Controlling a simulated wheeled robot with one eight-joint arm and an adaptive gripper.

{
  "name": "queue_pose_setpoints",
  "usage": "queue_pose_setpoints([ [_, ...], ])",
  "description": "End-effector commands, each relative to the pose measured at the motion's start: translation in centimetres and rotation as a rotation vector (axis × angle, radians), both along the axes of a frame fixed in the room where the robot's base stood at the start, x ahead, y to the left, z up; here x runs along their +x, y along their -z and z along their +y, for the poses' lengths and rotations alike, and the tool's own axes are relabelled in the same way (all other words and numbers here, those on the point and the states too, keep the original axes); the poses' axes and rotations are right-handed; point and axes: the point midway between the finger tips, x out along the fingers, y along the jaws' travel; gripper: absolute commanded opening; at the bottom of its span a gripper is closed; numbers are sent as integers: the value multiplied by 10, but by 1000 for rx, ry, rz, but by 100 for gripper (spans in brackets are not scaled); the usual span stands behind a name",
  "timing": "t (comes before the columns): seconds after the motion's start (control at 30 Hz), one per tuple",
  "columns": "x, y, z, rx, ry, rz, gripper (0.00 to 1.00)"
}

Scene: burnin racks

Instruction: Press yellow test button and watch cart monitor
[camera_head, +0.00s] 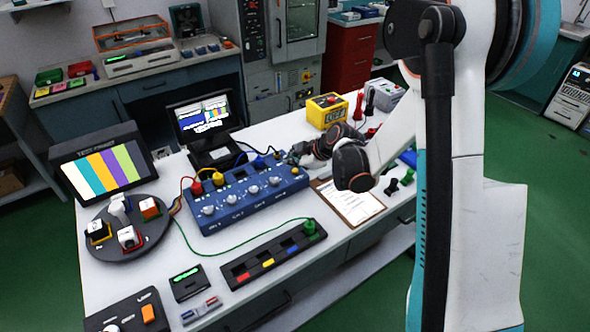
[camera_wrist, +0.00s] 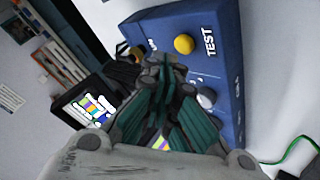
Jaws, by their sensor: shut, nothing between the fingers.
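The yellow test button (camera_wrist: 184,44) is a round knob on the blue box, beside the word TEST, in the wrist view. The blue box (camera_head: 235,212) lies on the white bench with a row of white knobs along it. My gripper (camera_head: 296,154) is at the box's right end; in the wrist view its closed, empty fingers (camera_wrist: 166,68) are over the box, just below the button in the picture. I cannot tell if they touch it. A monitor (camera_head: 203,118) behind the box shows bright windows; another screen (camera_head: 104,174) at left shows colour bars.
A round dark tray (camera_head: 150,232) with coloured switches stands left of the box. A black strip (camera_head: 270,262) with a green cable lies in front. A clipboard (camera_head: 352,207) and a yellow box (camera_head: 327,110) are near my arm. Green floor is open at the right.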

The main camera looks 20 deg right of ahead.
Motion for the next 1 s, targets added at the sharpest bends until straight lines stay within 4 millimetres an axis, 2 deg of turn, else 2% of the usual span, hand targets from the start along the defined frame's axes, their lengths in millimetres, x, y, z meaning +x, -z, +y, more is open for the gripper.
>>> queue_pose_setpoints([
  [0.27,0,-8,0,0,0,0,0],
  [0.7,0,-48,0,0,0,0,0],
  [1.0,0,-50,0,0,0,0,0],
])
